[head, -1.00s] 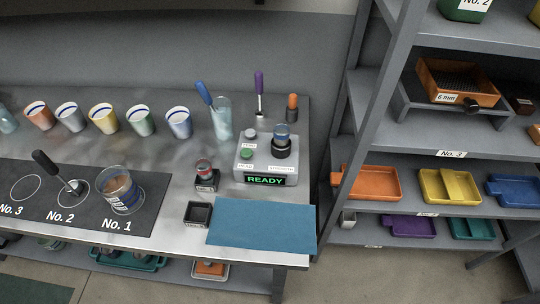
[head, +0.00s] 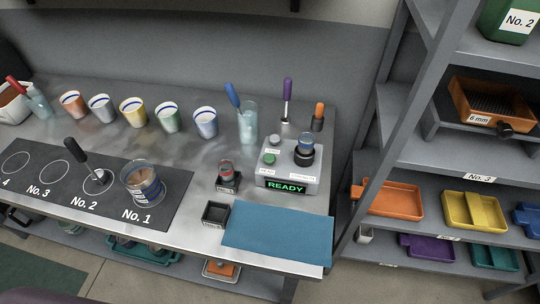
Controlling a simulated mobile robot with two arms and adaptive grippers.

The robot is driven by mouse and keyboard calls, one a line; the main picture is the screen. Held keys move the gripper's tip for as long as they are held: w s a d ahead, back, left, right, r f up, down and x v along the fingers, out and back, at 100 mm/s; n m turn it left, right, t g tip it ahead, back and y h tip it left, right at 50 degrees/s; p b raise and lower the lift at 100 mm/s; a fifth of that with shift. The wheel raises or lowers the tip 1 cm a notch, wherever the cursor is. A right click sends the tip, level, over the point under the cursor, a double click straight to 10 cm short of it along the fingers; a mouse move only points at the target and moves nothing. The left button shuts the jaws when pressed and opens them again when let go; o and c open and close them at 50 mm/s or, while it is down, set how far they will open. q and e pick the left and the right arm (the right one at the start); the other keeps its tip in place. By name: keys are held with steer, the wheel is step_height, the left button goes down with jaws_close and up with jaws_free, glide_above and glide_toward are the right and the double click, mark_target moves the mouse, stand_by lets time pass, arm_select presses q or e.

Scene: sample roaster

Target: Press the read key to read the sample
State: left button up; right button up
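The reader (head: 290,177) is a light grey box at the right end of the steel bench. Its green display (head: 286,187) shows "READY". On its top are a green key (head: 269,158) and a grey key (head: 275,140) on the left, each with a small white label too small to read surely. On the right, a blue-topped sample cup (head: 305,144) sits in a black round holder (head: 303,158). Neither of my grippers shows in the head view.
A blue mat (head: 278,238) lies in front of the reader. A small black tray (head: 215,214) and a red-topped jar on a black stand (head: 228,178) are to its left. A glass with a blue-handled tool (head: 247,127) stands behind. Shelving (head: 440,150) rises at right.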

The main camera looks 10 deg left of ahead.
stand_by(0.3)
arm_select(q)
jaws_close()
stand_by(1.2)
